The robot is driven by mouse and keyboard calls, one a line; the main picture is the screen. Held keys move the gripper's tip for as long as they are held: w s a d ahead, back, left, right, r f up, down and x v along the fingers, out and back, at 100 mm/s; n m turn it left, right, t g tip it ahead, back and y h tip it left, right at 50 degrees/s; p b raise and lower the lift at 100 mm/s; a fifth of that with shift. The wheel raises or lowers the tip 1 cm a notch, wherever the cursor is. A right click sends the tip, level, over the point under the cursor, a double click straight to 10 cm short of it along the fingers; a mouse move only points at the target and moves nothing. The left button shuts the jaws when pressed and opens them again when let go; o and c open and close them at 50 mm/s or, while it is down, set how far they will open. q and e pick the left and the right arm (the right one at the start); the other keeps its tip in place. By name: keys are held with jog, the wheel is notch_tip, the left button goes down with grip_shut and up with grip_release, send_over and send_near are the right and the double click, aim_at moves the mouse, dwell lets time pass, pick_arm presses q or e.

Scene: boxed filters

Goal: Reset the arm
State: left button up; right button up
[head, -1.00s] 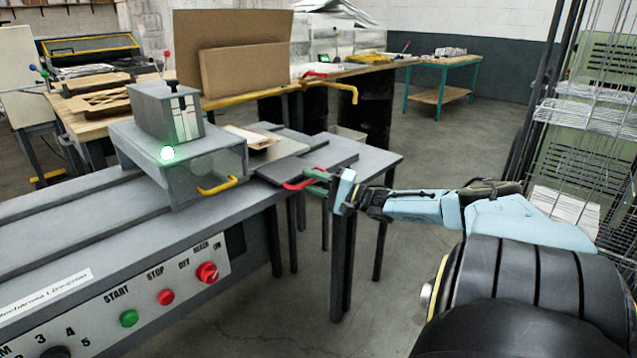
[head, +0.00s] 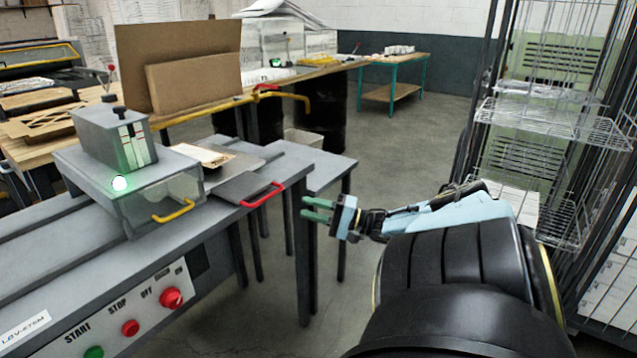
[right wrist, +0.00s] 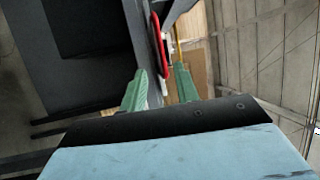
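My right gripper (head: 317,210) has two green fingers that are apart with nothing between them. It hangs over open floor, to the right of the grey machine table. A red handle (head: 262,195) on the edge of a dark flat plate (head: 238,184) is to its left, apart from it. In the right wrist view the green fingers (right wrist: 160,88) are spread, and the red handle (right wrist: 162,50) shows beyond them. My left gripper is in neither current view.
The machine (head: 150,190) has a yellow handle (head: 173,211), a lit green lamp (head: 119,183) and a control panel with a red knob (head: 171,298). A wire rack (head: 555,125) stands at the right. Open floor lies between the table and rack.

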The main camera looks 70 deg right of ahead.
pick_arm(q)
jog(key=shift+s+f, duration=0.2)
jog(key=shift+s, duration=0.2)
pick_arm(e)
jog(key=shift+v, duration=0.85)
